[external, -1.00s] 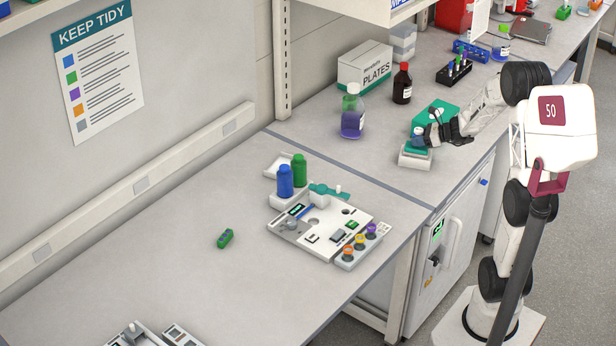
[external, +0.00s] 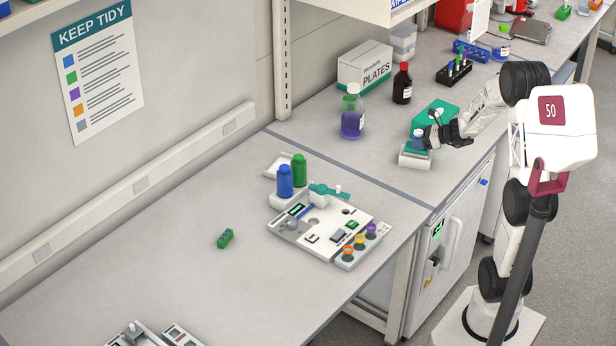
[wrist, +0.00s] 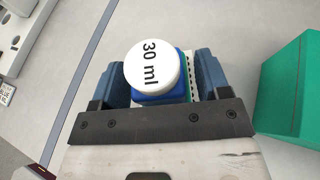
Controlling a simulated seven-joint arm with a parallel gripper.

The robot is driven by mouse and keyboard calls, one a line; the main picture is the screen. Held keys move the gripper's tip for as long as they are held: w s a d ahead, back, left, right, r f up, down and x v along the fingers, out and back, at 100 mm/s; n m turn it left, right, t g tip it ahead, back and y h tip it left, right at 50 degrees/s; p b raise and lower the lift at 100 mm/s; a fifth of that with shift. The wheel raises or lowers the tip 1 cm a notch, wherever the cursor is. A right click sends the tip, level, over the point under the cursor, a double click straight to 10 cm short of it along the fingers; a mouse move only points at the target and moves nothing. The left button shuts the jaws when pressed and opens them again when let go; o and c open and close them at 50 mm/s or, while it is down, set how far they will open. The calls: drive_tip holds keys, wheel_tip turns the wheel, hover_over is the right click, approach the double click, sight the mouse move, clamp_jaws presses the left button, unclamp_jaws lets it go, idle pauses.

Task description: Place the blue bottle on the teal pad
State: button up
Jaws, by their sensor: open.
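A small blue bottle (wrist: 160,98) with a white cap marked "30 ml" sits between my gripper's two fingers in the wrist view. In the external view the small bottle (external: 417,143) stands upright on a white block (external: 415,160) with a teal top. A thin green edge shows beside the bottle in the wrist view; most of the surface under it is hidden. My gripper (wrist: 167,80) is open around the bottle, and it also shows in the external view (external: 433,136). Finger contact is hard to tell.
A green box (external: 437,115) stands just behind my gripper. A purple-filled bottle (external: 352,123) and a brown bottle (external: 402,84) stand farther back. Larger blue (external: 285,182) and green (external: 300,170) bottles stand left, near a white device (external: 325,228). The left bench is mostly clear.

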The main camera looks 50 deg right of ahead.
drive_tip(key=shift+r, duration=0.15)
drive_tip(key=v, duration=1.2)
idle(1.0)
drive_tip(key=s+a+r+n+g+y, duration=0.1)
drive_tip(key=a+n+g, duration=0.45)
drive_tip(key=a, duration=0.75)
drive_tip(key=s+a+r+n+g+y, duration=0.1)
drive_tip(key=s+a+r+n+g, duration=0.15)
drive_tip(key=a+n, duration=0.8)
drive_tip(key=s+a+r+n+g+h, duration=0.1)
drive_tip(key=s+a+n+h, duration=0.2)
drive_tip(key=s+a+n, duration=0.4)
drive_tip(key=s+a+r+n+g+h, duration=0.1)
drive_tip(key=s+a+r+n+h, duration=0.1)
drive_tip(key=s+a+n+h, duration=0.2)
drive_tip(key=s+a+n, duration=0.3)
drive_tip(key=a+n, duration=0.1)
drive_tip(key=a, duration=0.1)
drive_tip(key=shift+r, duration=0.35)
